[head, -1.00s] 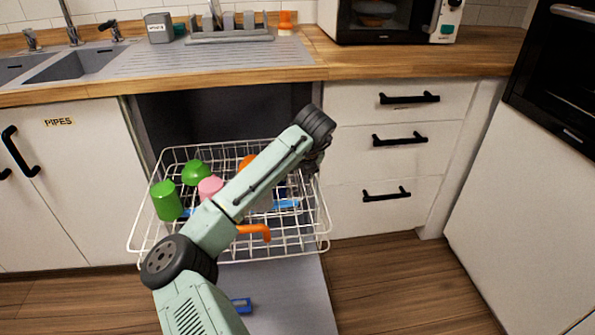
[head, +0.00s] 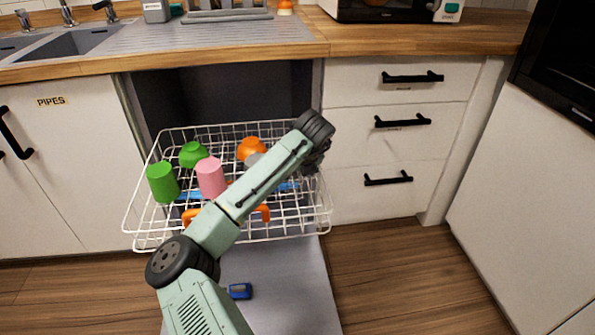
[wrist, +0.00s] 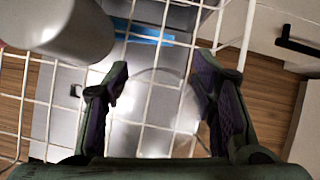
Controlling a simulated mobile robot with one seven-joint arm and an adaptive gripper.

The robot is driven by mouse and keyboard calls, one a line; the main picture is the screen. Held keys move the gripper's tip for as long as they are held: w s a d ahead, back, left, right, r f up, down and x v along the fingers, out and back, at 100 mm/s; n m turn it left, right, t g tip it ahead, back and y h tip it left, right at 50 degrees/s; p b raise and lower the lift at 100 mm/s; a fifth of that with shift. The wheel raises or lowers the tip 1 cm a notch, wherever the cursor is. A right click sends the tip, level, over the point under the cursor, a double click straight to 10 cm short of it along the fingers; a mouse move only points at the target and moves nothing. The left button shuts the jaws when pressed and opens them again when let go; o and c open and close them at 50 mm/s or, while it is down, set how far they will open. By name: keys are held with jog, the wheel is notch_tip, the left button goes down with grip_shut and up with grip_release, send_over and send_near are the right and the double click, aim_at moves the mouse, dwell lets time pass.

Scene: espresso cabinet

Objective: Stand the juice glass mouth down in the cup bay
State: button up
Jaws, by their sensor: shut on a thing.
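The clear juice glass (wrist: 152,112) shows faintly in the wrist view as a see-through round shape between my fingers. My gripper (wrist: 160,85) is shut on it, above the wires of the white dish rack (wrist: 150,30). In the head view, my gripper (head: 314,163) is over the right side of the rack (head: 132,228), mostly hidden behind my wrist. The glass cannot be made out there, and its tilt is unclear. I cannot tell which part of the rack is the cup bay.
The rack holds a green cup (head: 162,183), green bowl (head: 193,153), pink cup (head: 210,177) and orange bowl (head: 251,148). A grey vessel (wrist: 70,30) is left of my fingers in the wrist view. Drawers (head: 390,150) stand right of the rack.

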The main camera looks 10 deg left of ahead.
jog(key=shift+f, duration=0.4)
jog(key=o, duration=1.5)
jog(key=shift+o, duration=0.2)
jog(key=v, duration=1.2)
